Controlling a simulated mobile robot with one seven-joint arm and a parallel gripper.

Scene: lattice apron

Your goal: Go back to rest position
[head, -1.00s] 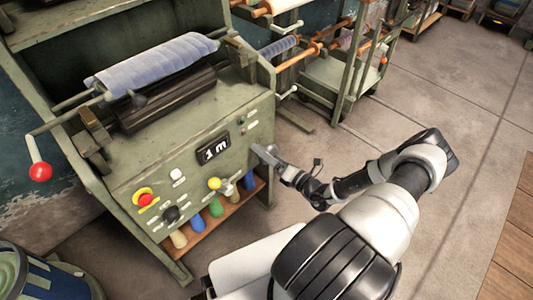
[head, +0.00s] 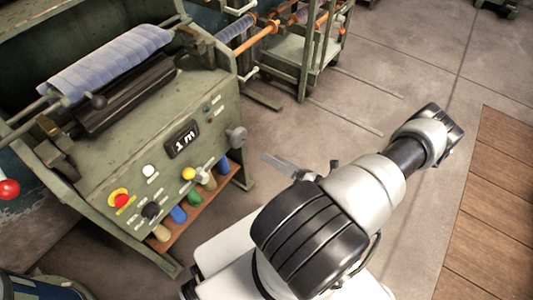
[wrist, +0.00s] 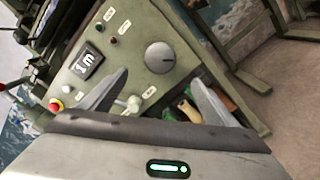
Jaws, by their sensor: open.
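My gripper (head: 283,163) is out in front of my body, to the right of the green machine (head: 105,198) in the head view, over the floor. In the wrist view my gripper (wrist: 158,92) shows two fingers spread apart with nothing between them. The machine's control panel stands beyond the fingers, apart from them. The panel carries a "1 m" display (head: 182,144), a grey knob (head: 237,137), a yellow-knobbed lever (head: 188,174) and a red stop button (head: 121,200).
A blue-grey roll (head: 110,62) lies on top of the machine. Several coloured rolls stand on its low shelf (head: 195,218). A rack (head: 310,62) stands behind. A striped bin (head: 35,288) is at lower left. Floor to the right is clear, with wooden boards (head: 493,205) at the edge.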

